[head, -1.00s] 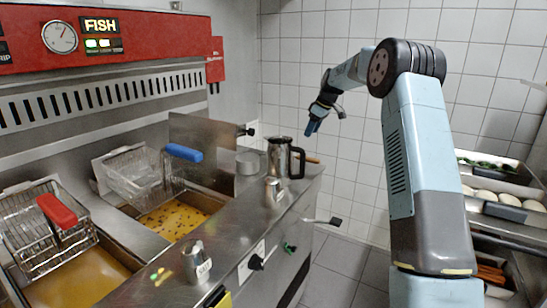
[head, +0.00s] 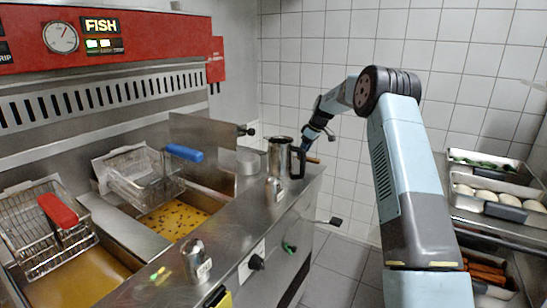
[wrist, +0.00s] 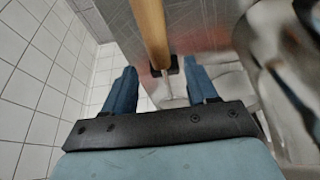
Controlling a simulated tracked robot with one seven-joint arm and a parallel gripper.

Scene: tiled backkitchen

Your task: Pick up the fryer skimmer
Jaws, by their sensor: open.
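The fryer skimmer's wooden handle (head: 313,160) sticks out to the right past the steel jug at the far end of the steel counter; the rest of it is hidden there. In the wrist view the handle (wrist: 150,32) runs down from the top edge to a dark fitting and thin metal rod between the finger ends. My gripper (head: 308,138) is just above the handle and right of the jug. In the wrist view my gripper (wrist: 160,82) is open, with a blue finger on each side. Whether either finger touches the skimmer I cannot tell.
The steel jug (head: 279,158) with a black handle stands close beside my gripper. A small steel shaker (head: 274,189) and another shaker (head: 195,262) stand on the counter. Fryer baskets (head: 140,177) are at left. Food trays (head: 490,182) are at right. The tiled wall (head: 340,130) is behind.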

